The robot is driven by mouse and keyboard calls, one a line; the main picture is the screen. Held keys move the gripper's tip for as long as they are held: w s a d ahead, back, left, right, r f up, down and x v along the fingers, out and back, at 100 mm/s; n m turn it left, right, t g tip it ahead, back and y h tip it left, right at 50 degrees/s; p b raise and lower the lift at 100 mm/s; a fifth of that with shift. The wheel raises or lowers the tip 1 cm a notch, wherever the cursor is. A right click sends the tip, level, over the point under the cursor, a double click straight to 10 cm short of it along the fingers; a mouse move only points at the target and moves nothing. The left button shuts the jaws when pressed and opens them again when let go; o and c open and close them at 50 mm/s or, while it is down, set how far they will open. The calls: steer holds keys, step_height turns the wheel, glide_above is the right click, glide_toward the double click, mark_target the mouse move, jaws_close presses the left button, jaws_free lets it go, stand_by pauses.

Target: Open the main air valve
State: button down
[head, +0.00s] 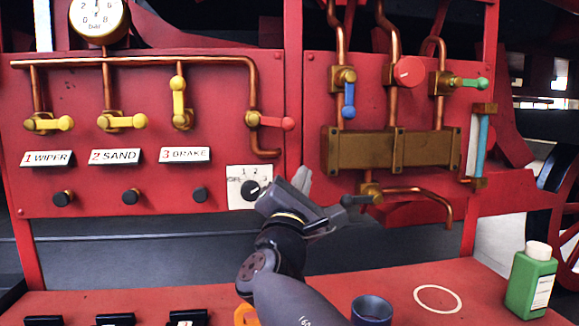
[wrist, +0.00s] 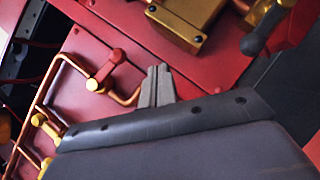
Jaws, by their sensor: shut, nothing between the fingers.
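A red lever valve (head: 275,121) sits on the copper air pipe at the right end of the left red panel, its handle pointing right, across the vertical pipe. No label shows beside it, so I cannot tell for certain that it is the main air valve. In the wrist view the red lever (wrist: 107,67) is just left of the fingertips, apart from them. My gripper (head: 302,179) is shut and empty, below and right of the red lever, near the panel's lower right corner. It also shows in the wrist view (wrist: 158,85).
Yellow valves (head: 122,121) stand on the pipe left of the red lever, above white labels. A rotary switch (head: 252,190) is close beside my gripper. A dark lever (head: 358,200) is to its right. A green bottle (head: 531,281) and blue cup (head: 371,310) stand on the red bench.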

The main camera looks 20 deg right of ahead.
mark_target(272, 122)
steer(key=s+f, duration=0.1)
steer(key=s, duration=0.1)
steer(key=s+a+f, duration=0.1)
steer(key=s, duration=0.1)
steer(key=shift+f, duration=0.35)
steer(key=shift+w, duration=0.1)
steer(key=w+d+r+p, duration=0.2)
steer(key=w+r, duration=0.5)
steer(key=w, duration=0.1)
steer(key=shift+w+a+f+m+g+p, duration=0.3)
steer(key=shift+a+p, duration=0.55)
steer(key=shift+p, duration=0.85)
steer(key=shift+w+a+f+m+g+p, duration=0.1)
steer(key=shift+w+a+f+m+p, duration=0.55)
steer(key=shift+p, duration=1.05)
steer(key=shift+w+a+f+m+g+p, duration=0.1)
steer(key=shift+w+a+m+g+p, duration=0.1)
steer(key=shift+a+p, duration=1.2)
steer(key=shift+d+p, duration=0.3)
steer(key=shift+d, duration=0.05)
steer(key=shift+s, duration=0.1)
